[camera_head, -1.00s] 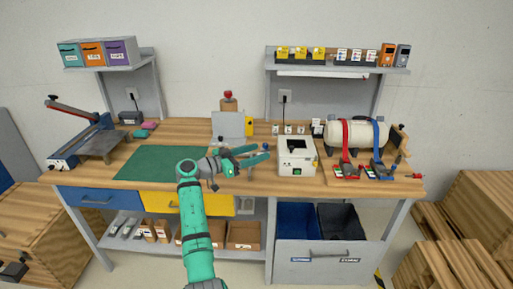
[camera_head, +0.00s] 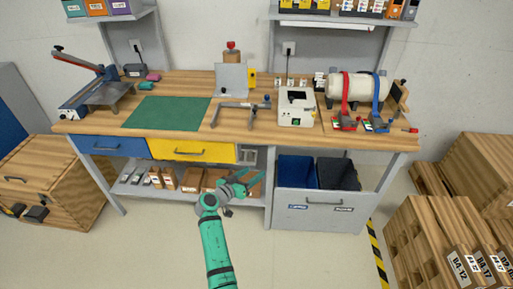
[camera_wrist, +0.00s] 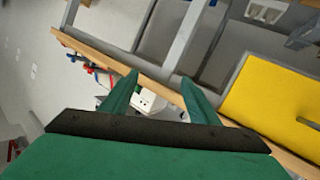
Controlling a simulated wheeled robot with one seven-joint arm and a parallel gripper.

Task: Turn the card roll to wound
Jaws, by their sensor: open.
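A big white roll (camera_head: 357,88) lies on its side at the right end of the workbench, crossed by a red strap (camera_head: 346,95) and a blue strap (camera_head: 377,98). A wooden piece (camera_head: 398,93) stands at its right end. I cannot tell for certain whether this is the card roll, and no wound mark is readable. My gripper (camera_head: 249,182) is open and empty. In the head view it shows low, over the lower shelf area and left of the grey bin drawer, well apart from the roll. Its two green fingers also show spread in the wrist view (camera_wrist: 160,92).
A white box machine (camera_head: 296,107) stands left of the roll. A grey frame (camera_head: 240,112) and green mat (camera_head: 168,112) lie further left. The yellow drawer (camera_head: 191,150) and grey bin drawer (camera_head: 318,207) are at the bench front. Wooden pallets (camera_head: 425,225) stand right; floor before the bench looks clear.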

